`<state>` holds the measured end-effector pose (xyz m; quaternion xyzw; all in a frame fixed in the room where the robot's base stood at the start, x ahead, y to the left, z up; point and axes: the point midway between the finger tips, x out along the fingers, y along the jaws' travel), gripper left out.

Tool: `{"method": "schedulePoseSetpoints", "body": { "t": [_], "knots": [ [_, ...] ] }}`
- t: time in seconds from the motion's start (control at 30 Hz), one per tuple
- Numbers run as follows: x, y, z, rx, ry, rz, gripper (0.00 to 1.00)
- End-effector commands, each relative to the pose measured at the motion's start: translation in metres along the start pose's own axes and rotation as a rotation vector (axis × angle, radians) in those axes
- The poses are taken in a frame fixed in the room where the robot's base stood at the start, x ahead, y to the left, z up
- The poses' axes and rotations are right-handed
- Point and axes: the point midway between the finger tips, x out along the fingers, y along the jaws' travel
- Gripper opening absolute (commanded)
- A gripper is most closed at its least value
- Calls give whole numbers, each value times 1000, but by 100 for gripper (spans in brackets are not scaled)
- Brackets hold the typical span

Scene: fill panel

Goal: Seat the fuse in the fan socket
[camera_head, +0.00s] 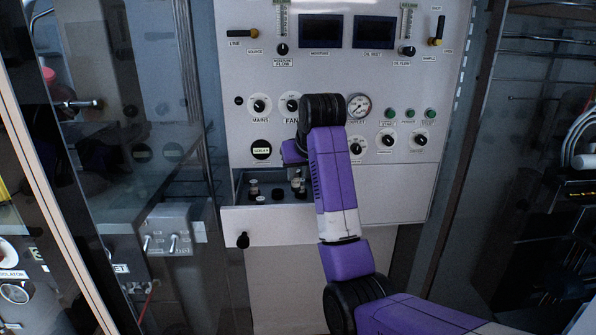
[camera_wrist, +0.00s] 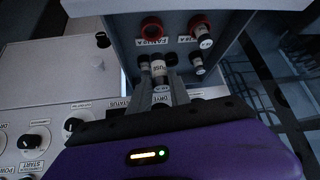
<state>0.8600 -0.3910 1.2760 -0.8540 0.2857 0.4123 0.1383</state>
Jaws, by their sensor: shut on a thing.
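The fuse (camera_wrist: 158,68), a small cylinder with a white label and a dark end, is between the fingers of my gripper (camera_wrist: 158,82) in the wrist view. The fingers are shut on it. In the head view my arm largely hides the gripper and held fuse.
In the head view an open drawer (camera_head: 270,228) juts from the grey control panel (camera_head: 340,75) and holds several small cylinders. Another fuse-like cylinder (camera_wrist: 198,66) stands right of the held one. Panel knobs lie close to my wrist. Glass doors flank the panel.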

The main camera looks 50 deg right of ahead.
Motion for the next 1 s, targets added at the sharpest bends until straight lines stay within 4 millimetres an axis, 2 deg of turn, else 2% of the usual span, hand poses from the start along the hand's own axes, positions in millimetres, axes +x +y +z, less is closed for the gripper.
{"method": "schedulePoseSetpoints", "body": {
  "t": [0.5,1.0],
  "knots": [
    [34,0,27,0,1,0,0],
    [38,0,30,0,1,0,0]
  ]
}}
